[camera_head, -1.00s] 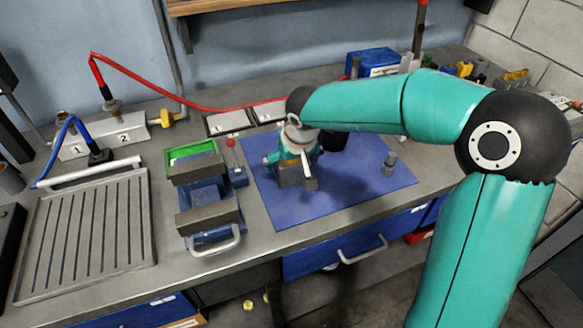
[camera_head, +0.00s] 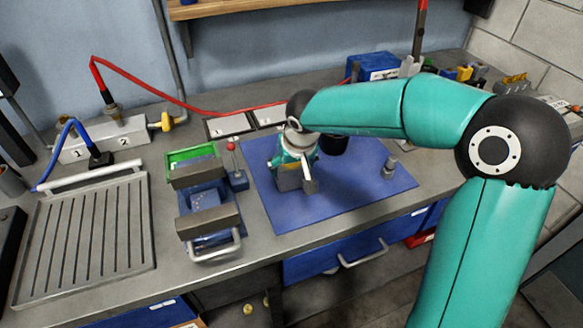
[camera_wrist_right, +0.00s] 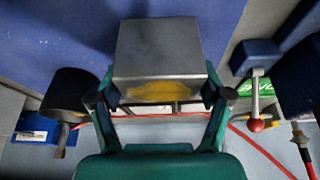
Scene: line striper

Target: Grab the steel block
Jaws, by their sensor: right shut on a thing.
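The steel block (camera_head: 288,182) is a grey metal block at the left part of the blue mat (camera_head: 330,200). My right gripper (camera_head: 294,165) points down over it and is shut on it. In the right wrist view the steel block (camera_wrist_right: 160,50) sits between the two teal fingers (camera_wrist_right: 160,100), one at each side. A yellow patch shows on its near face. Whether the block touches the mat or is just clear of it, I cannot tell. My left gripper is not in view.
A blue vise (camera_head: 207,215) with grey jaws stands left of the mat, with a green tray (camera_head: 190,153) behind it. A red-knobbed lever (camera_head: 231,146) is close to the mat's left edge. A small metal piece (camera_head: 390,165) stands on the mat's right part.

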